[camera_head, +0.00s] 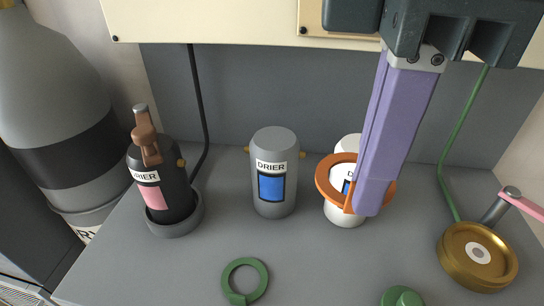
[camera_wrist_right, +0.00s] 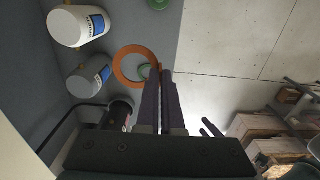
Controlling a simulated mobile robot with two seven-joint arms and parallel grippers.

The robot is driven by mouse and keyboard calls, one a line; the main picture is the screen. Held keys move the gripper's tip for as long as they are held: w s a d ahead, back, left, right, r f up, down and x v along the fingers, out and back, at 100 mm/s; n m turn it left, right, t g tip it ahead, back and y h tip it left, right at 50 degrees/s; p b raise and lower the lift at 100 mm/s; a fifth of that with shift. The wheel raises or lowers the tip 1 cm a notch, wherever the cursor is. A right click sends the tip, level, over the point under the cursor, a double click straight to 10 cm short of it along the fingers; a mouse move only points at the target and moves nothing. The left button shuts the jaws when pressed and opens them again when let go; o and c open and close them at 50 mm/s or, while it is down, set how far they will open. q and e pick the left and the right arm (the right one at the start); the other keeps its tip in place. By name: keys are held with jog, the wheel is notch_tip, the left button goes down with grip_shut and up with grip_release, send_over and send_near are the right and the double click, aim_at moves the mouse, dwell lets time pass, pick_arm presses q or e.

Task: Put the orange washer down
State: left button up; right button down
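The orange washer (camera_head: 323,183) is a flat ring with a small tab, held in my right gripper (camera_head: 366,206). The purple fingers are shut on its tab. In the head view the washer overlaps the white drier canister (camera_head: 347,216) behind it. In the right wrist view the washer (camera_wrist_right: 118,66) shows at the fingertips (camera_wrist_right: 161,70), apart from the canisters, with a green piece seen through its hole. The washer appears to be above the grey bench top; its exact height is unclear. My left gripper is not in view.
A grey drier canister (camera_head: 274,196) stands in the middle, and a black one (camera_head: 172,205) sits in a grey dish at left. A green ring (camera_head: 261,272), a green knob-like piece (camera_head: 402,297) and a brass disc (camera_head: 456,264) are in front. Bare bench lies between them.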

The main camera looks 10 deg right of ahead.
notch_tip(320, 180, down, 15)
jog(key=b, duration=0.3)
jog(key=shift+s+d+f+b, duration=0.1)
jog(key=shift+b, duration=0.25)
notch_tip(320, 180, down, 5)
jog(key=shift+r+b, duration=0.1)
jog(key=shift+b, duration=0.5)
jog(key=c, duration=1.5)
grip_release()
jog(key=o, duration=0.4)
